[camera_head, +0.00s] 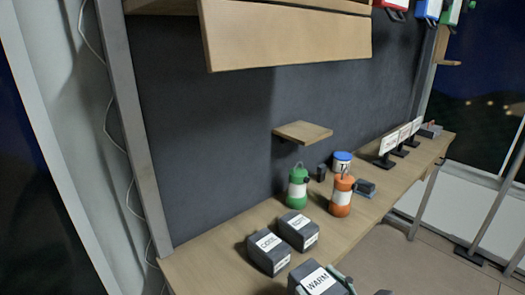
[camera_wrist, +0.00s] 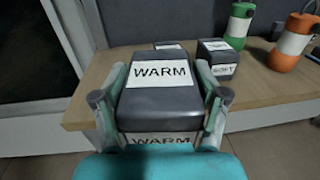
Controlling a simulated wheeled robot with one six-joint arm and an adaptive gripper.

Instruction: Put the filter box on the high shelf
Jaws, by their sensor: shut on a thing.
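My gripper (camera_wrist: 160,100) is shut on a dark grey box with a white label reading WARM (camera_wrist: 159,72), one finger on each side. In the head view the held WARM box (camera_head: 318,281) shows at the bottom edge, in front of the wooden bench (camera_head: 190,269), with only part of my gripper visible. Two similar grey boxes stand on the bench: a left box (camera_head: 268,252) and a right box (camera_head: 298,230); their labels are hard to read. A wide wooden shelf (camera_head: 290,38) is high on the dark wall. A small wooden shelf (camera_head: 302,131) sits lower on that wall.
A green bottle (camera_head: 298,188), an orange bottle (camera_head: 341,196) and a blue-and-white can (camera_head: 342,161) stand on the bench beyond the boxes. White signs on stands (camera_head: 388,144) are farther right. Red, blue and green items hang at the top right. A metal post (camera_head: 124,120) stands left.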

